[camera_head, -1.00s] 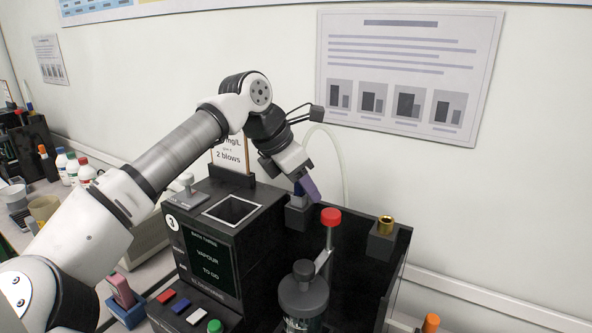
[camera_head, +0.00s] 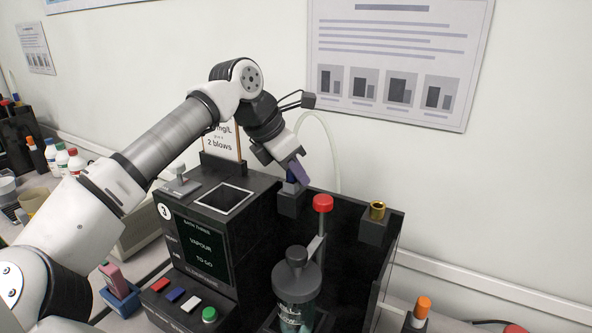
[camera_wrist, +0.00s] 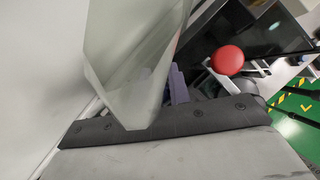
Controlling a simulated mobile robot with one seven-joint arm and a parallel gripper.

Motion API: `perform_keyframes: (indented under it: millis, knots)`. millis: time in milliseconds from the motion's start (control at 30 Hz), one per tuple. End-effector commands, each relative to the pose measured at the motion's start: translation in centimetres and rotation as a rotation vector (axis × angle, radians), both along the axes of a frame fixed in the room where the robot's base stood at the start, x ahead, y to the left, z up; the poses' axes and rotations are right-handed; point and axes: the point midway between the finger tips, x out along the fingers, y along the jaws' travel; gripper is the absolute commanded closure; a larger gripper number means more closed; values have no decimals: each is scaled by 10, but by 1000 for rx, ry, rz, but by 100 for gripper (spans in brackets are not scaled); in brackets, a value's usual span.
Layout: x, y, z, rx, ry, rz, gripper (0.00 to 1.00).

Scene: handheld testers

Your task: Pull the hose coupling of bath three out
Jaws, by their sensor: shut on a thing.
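Bath three (camera_head: 205,215) is a black unit with a "3" badge and a dark screen reading "BATH THREE VAPOUR TO GO". At its back, a blue hose coupling (camera_head: 291,176) sits on a small dark block (camera_head: 289,203). A pale translucent hose (camera_head: 332,140) arches behind my gripper; in the wrist view a wide translucent body, seemingly this hose (camera_wrist: 130,60), fills the foreground. My gripper (camera_head: 296,174), with purple fingers, is shut on the coupling from above. The fingers mostly hide the coupling. In the wrist view only a bit of purple finger (camera_wrist: 178,86) shows.
A red knob (camera_head: 323,203) on a post stands beside a grey-capped jar (camera_head: 297,278). A brass socket (camera_head: 377,209) sits on a block to the right. A sign card (camera_head: 222,140) and a lever (camera_head: 181,182) stand left of my gripper. An orange-capped bottle (camera_head: 422,308) is at front right.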

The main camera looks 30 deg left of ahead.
Motion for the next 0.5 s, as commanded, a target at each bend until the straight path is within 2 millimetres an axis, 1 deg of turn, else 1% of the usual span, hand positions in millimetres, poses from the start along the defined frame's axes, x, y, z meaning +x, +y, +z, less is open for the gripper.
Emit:
perform_keyframes:
  millis: [167, 500]
  knots:
    - [0, 0, 4, 0, -1, 0, 100]
    - [0, 0, 17, 0, -1, 0, 100]
